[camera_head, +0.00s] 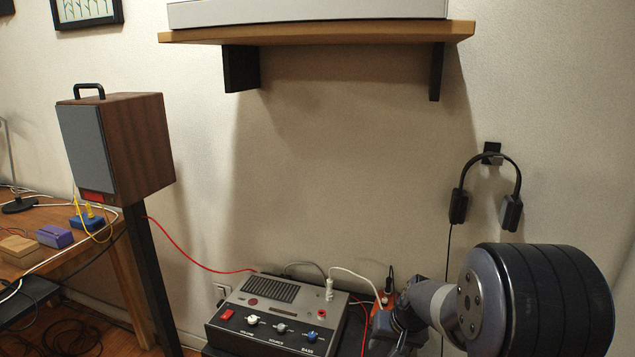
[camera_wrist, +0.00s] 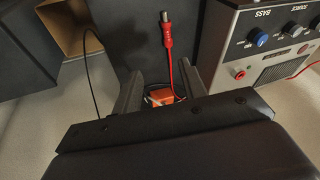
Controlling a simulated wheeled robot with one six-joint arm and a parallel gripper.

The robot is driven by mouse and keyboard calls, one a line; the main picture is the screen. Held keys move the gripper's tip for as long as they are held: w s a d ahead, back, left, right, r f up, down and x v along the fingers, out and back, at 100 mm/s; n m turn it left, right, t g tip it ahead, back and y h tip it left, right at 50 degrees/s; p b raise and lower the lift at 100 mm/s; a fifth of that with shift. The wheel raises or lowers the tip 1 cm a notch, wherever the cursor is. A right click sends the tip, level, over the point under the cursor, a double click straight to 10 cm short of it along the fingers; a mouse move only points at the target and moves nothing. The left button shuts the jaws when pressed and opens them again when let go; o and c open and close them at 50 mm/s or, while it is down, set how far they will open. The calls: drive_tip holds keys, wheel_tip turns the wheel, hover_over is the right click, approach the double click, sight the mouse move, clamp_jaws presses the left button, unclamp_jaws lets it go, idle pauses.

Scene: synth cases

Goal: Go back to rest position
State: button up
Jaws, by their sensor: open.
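In the wrist view, my gripper (camera_wrist: 160,76) is open, its two dark fingers apart. Between and below the fingers, a small orange-red object (camera_wrist: 160,97) shows in part; the gripper body hides the rest. A red cable with a metal-tipped plug (camera_wrist: 167,32) lies just beyond the fingertips on a dark surface. I cannot tell whether the fingers touch anything. In the head view, my arm (camera_head: 540,300) reaches in from the lower right and its bulk hides the gripper's fingers.
A grey amplifier with knobs (camera_head: 275,310) stands left of my arm; it also shows in the wrist view (camera_wrist: 264,50). Headphones (camera_head: 487,190) hang on the wall above my arm. A wooden shelf (camera_head: 330,34) juts out high up. A speaker (camera_head: 120,148) stands at left.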

drive_tip(key=s+r+n+g+h+p, duration=0.1)
drive_tip(key=s+r+g+p, duration=0.2)
drive_tip(key=p, duration=1.1)
wheel_tip(320, 180, up, 2)
drive_tip(key=shift+s+a+r+p, duration=0.2)
drive_tip(key=shift+s+p, duration=0.15)
drive_tip(key=shift+s, duration=0.75)
drive_tip(key=shift+s+g, duration=0.1)
drive_tip(key=shift+g, duration=0.2)
